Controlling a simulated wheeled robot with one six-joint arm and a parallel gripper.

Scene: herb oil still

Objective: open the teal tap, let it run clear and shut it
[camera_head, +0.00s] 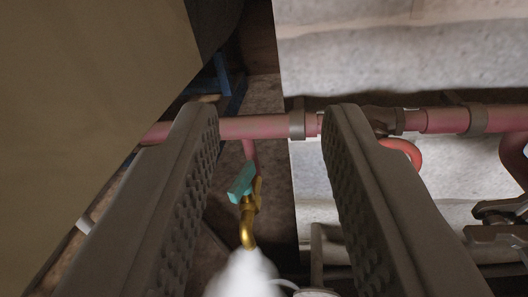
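The teal tap (242,182) has a teal handle on a brass body with a curved brass spout (247,230). It shows between my fingers, left of the picture's middle, below a pink pipe. A blurred white plume (242,276) is at the spout's mouth and spreads downward. It looks like steam or spray, but I cannot tell which. My gripper (272,114) is open, with its two ridged grey fingers wide apart and nothing gripped. The tap appears to lie apart from both fingers; the depth between them is hard to judge.
The pink pipe (255,127) runs across behind the fingers, with grey clamps and a red curved piece (405,150) at right. A large tan surface (90,90) fills the upper left. A pale stone wall (400,60) stands at right. Dark metal fittings (500,212) are at the right edge.

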